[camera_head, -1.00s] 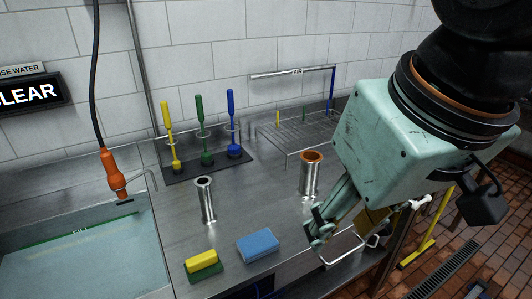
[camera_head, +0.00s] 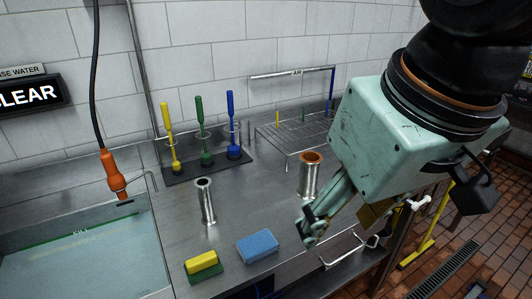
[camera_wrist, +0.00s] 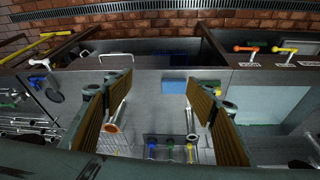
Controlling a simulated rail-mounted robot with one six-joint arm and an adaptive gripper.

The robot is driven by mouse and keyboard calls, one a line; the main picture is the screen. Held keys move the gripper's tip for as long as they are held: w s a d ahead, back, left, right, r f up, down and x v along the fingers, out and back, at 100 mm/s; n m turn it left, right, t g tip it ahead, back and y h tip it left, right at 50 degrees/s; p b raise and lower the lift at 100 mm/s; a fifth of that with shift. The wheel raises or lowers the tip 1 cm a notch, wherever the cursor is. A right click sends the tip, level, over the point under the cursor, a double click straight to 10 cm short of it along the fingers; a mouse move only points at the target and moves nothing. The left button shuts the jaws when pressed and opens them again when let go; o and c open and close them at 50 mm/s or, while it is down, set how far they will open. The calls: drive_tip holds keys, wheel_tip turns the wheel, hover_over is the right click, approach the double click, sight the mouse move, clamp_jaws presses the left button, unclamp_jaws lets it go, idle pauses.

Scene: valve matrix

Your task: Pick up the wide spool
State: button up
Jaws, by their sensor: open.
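The wider metal spool (camera_head: 309,180) has an orange-rimmed open top and stands upright on the steel counter. A narrower metal spool (camera_head: 206,205) with a dark bore stands upright to its left. My gripper (camera_head: 309,228) is open and empty, in front of the wide spool and apparently apart from it. In the wrist view the jaws of my gripper (camera_wrist: 158,88) are spread. The wide spool (camera_wrist: 117,118) shows beside the left finger, partly hidden by it. The narrow spool (camera_wrist: 190,122) shows near the right finger.
A blue sponge (camera_head: 258,246) and a yellow-green sponge (camera_head: 203,266) lie near the counter's front edge. Yellow, green and blue brushes stand in a rack (camera_head: 215,166) behind. A wire drying rack (camera_head: 290,135) is at the back. A water-filled sink (camera_head: 80,255) is on the left.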

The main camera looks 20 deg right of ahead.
drive_tip(key=w+d+r+n+p, duration=0.3)
drive_tip(key=w+n+p, duration=0.2)
drive_tip(key=w, duration=0.6)
drive_tip(key=n+g+h+p, duration=0.2)
drive_tip(key=n+g+p, duration=0.1)
drive_tip(key=n+p, duration=1.15)
hover_over(312, 165)
drive_tip(key=w, duration=0.3)
wheel_tip(312, 165, down, 12)
drive_tip(key=f, duration=0.1)
drive_tip(key=shift+d+r+n, duration=0.2)
drive_tip(key=shift+d+n, duration=0.05)
drive_tip(key=shift+n, duration=0.1)
drive_tip(key=shift+s+f, duration=0.1)
drive_tip(key=shift+w+d+f+b, duration=0.1)
drive_tip(key=shift+d+f+b, duration=0.1)
drive_tip(key=shift+f, duration=1.15)
drive_tip(key=shift+w+d+f+b, duration=0.1)
drive_tip(key=shift+d+f, duration=0.1)
drive_tip(key=shift+f, duration=1.15)
drive_tip(key=shift+d+f+b, duration=0.15)
drive_tip(key=shift+d+f, duration=0.05)
drive_tip(key=shift+f, duration=1.25)
